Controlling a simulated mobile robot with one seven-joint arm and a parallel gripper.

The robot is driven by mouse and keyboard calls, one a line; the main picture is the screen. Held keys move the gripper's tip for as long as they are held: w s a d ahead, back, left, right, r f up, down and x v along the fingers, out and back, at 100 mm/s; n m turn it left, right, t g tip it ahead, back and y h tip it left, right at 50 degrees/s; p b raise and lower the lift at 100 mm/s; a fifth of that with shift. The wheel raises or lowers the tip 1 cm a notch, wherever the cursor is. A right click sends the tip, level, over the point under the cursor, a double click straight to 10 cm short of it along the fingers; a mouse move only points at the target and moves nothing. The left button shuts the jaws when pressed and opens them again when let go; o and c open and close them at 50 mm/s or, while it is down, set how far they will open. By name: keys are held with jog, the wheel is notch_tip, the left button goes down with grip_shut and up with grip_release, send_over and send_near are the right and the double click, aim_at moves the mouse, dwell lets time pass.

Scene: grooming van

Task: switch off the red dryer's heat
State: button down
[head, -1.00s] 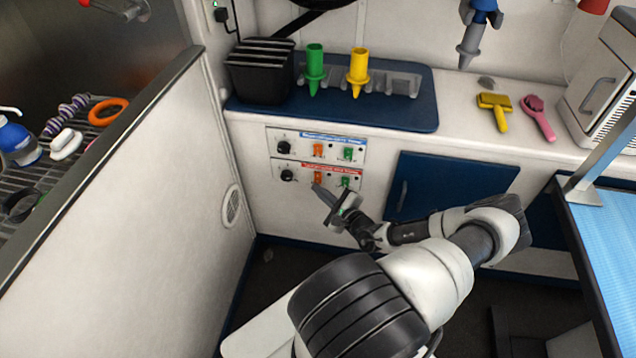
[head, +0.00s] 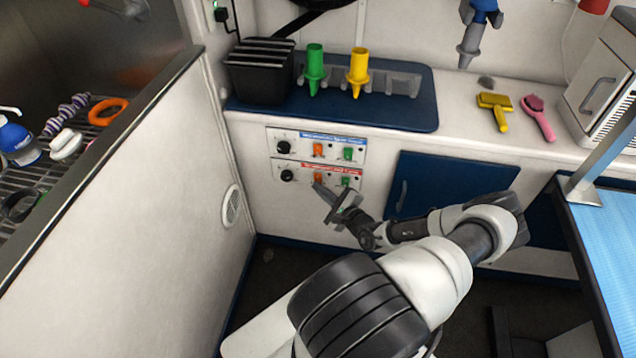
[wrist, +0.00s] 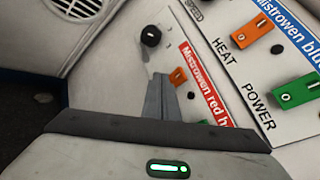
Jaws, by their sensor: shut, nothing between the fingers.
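The red dryer's panel, with a red label strip, is the lower one on the white cabinet front in the head view (head: 305,170). Its black knob (head: 287,175) is at left. Its orange heat switch (head: 318,178) and green power switch (head: 346,182) are to the right. My gripper (head: 318,187) is shut and empty, its fingertips at the orange switch. In the wrist view the fingertips (wrist: 160,78) are just beside the orange switch (wrist: 178,75); I cannot tell if they touch. The gripper body hides the panel's lower part. The switch's position is unclear.
The blue-labelled panel (head: 325,138) sits directly above, with its own orange switch (wrist: 252,33) and green switch (wrist: 295,92). A white partition (head: 150,190) stands to the left. A blue cabinet door (head: 450,182) is to the right. The counter is above the panels.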

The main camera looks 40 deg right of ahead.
jog(key=shift+s+a+r+p, duration=0.1)
jog(key=shift+s+a+p, duration=0.45)
jog(key=shift+p, duration=0.2)
jog(key=s+a+p, duration=0.3)
jog(key=p, duration=0.1)
jog(key=shift+a+r, duration=0.35)
jog(key=shift+a, duration=0.05)
